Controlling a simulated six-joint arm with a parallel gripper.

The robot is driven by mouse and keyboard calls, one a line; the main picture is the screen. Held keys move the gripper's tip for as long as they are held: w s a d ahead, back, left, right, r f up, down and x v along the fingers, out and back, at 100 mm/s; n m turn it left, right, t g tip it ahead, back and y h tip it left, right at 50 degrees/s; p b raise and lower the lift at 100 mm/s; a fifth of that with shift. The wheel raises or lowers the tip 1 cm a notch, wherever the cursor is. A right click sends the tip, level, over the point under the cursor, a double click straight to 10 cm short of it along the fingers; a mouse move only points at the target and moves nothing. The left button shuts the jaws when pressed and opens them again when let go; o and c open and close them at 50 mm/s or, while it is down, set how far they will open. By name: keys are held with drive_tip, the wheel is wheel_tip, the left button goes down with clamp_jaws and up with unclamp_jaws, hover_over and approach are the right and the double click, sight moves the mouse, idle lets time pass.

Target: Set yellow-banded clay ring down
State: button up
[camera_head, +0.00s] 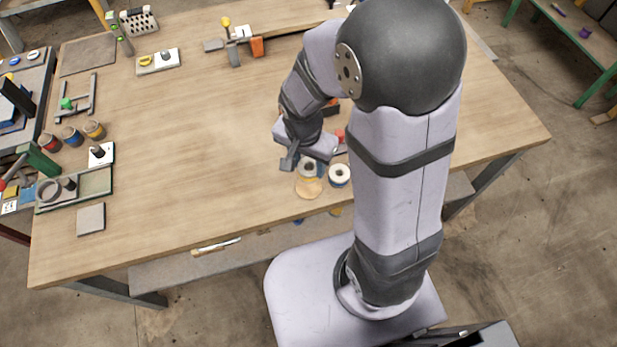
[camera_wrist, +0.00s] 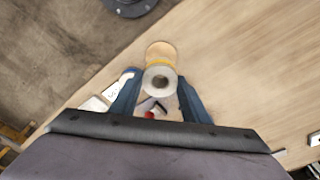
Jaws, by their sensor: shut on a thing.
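The yellow-banded clay ring (camera_wrist: 161,65) sits between my gripper's (camera_wrist: 159,85) two blue fingers in the wrist view. The fingers are shut on it, and its pale top and dark hole face the camera. A round tan disc (camera_wrist: 161,48) shows just beyond the ring and partly behind it. In the head view, my gripper (camera_head: 303,163) is low over the near part of the bench, beside the tan disc (camera_head: 309,188). The held ring (camera_head: 309,168) is partly hidden there. I cannot tell whether it touches the surface below.
A white ring with a blue band (camera_head: 340,175) stands close to the right of the held ring. A red part (camera_head: 340,136) lies near my wrist. The bench (camera_head: 190,150) is clear to the left. A tray (camera_head: 95,185) and small parts line its left edge.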

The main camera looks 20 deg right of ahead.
sight(306, 172)
drive_tip(key=shift+f, duration=3.5)
drive_tip(key=shift+f+b, duration=0.1)
drive_tip(key=shift+b, duration=0.3)
drive_tip(key=o, duration=1.1)
drive_tip(key=r, duration=0.8)
drive_tip(key=s+a+r, duration=0.1)
drive_tip(key=r, duration=0.3)
drive_tip(key=shift+r, duration=0.1)
